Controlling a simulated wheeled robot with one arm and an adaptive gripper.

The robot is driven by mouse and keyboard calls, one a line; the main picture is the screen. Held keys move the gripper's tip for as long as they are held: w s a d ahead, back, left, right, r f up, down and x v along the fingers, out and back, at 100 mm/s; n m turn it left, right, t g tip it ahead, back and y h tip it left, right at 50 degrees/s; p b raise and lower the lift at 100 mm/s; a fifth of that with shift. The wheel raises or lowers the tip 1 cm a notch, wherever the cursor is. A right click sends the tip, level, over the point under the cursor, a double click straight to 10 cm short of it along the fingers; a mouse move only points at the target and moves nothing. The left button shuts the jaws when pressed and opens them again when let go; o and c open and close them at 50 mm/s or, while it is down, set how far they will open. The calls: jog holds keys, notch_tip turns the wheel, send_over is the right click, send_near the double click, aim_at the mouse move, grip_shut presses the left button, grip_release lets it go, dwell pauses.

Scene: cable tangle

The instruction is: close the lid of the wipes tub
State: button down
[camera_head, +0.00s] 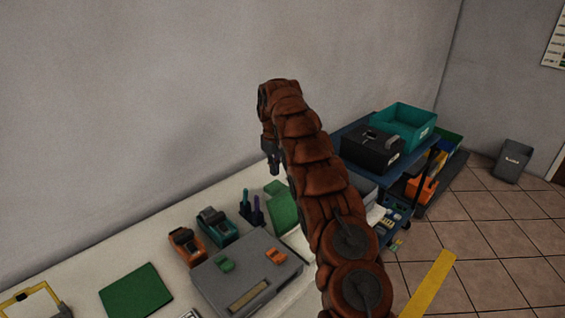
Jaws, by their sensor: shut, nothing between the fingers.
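My gripper (274,171) hangs at the end of my brown arm, pointing down above the back part of the table. Its dark fingers look small and close together, with nothing seen between them. I cannot pick out the wipes tub or its lid for certain. My arm covers part of the table's right side. A green upright-looking piece (284,212) stands below my gripper, partly behind my arm; I cannot tell what it is.
The pale table (80,262) runs along the wall. It bears a grey case (226,292), an orange device (187,246), a teal device (216,225), a pen holder (251,209) and a green mat (135,291). A blue cart with a teal crate (404,124) stands right.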

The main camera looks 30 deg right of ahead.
notch_tip(320, 180, down, 5)
jog(key=shift+r+p, duration=0.15)
jog(key=shift+p, duration=0.8)
jog(key=shift+s+d+r+p, duration=0.1)
jog(key=shift+s+p, duration=0.1)
jog(key=shift+s, duration=0.25)
jog(key=shift+s+d+r+p, duration=0.1)
jog(key=shift+s+p, duration=0.1)
jog(key=shift+s, duration=0.2)
jog(key=shift+s+d+r, duration=0.1)
jog(key=shift+s+r, duration=0.2)
jog(key=shift+s, duration=0.1)
jog(key=shift+s+d+p, duration=0.1)
jog(key=shift+s+p, duration=0.35)
jog(key=shift+s, duration=0.1)
